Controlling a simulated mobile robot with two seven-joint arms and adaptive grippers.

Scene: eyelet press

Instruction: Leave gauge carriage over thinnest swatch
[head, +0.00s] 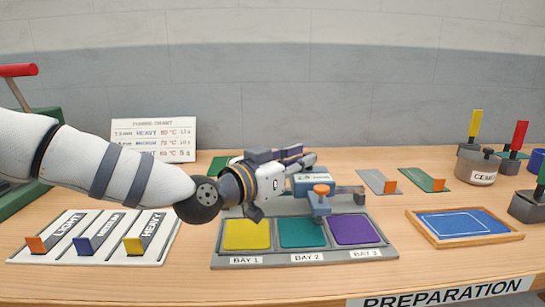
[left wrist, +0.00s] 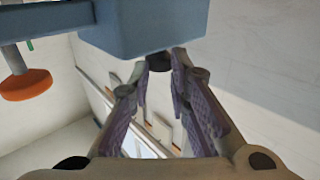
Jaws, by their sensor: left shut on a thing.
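The gauge carriage (head: 314,180) is a blue-grey block with an orange knob, on a grey rail behind the bays. Its front part hangs over the right side of the teal swatch (head: 296,232) in bay 2, near the purple swatch (head: 354,230) in bay 3. The yellow swatch (head: 246,234) lies in bay 1. My left gripper (head: 300,160) is at the carriage's back left. In the left wrist view its fingers (left wrist: 160,72) close on a small dark part below the blue carriage block (left wrist: 150,25). Swatch thicknesses cannot be told. My right gripper is out of view.
A rack marked light, medium and heavy (head: 20,257) stands at the left under my arm. A wooden-framed blue mat (head: 422,232), a cement pot (head: 477,170) and coloured-handled tools are at the right.

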